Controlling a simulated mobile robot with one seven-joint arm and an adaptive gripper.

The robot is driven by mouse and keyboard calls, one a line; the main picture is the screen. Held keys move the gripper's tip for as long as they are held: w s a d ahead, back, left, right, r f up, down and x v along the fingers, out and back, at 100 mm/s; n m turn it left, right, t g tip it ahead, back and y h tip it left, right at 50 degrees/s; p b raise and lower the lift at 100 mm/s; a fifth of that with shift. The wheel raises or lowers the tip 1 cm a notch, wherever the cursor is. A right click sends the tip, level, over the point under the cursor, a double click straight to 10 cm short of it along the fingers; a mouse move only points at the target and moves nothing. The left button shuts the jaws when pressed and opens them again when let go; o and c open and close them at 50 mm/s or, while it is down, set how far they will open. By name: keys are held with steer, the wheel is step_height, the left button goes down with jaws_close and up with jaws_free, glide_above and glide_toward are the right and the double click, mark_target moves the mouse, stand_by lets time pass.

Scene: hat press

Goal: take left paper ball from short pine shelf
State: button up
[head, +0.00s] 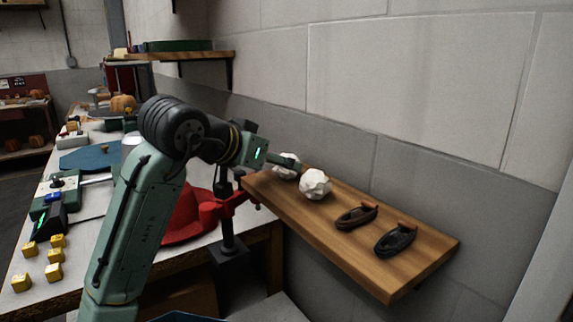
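The short pine shelf (345,237) is fixed to the wall at the right in the head view. Two crumpled white paper balls lie toward its left end. The left paper ball (285,173) is partly hidden behind my gripper (288,161). The right paper ball (315,185) lies close beside it in full view. My gripper reaches over the shelf from the left, its fingers at the top of the left ball. I cannot tell whether they touch it or how far apart they are.
Two dark looped objects (356,216) (395,240) lie on the right part of the shelf. Several yellow cubes (54,271) sit on the workbench. The wall is close behind the shelf.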

mark_target(283, 180)
steer(key=shift+p+x, duration=0.4)
steer(key=shift+x, duration=1.55)
steer(key=shift+d, duration=0.1)
steer(key=shift+c, duration=0.5)
steer(key=c, duration=0.7)
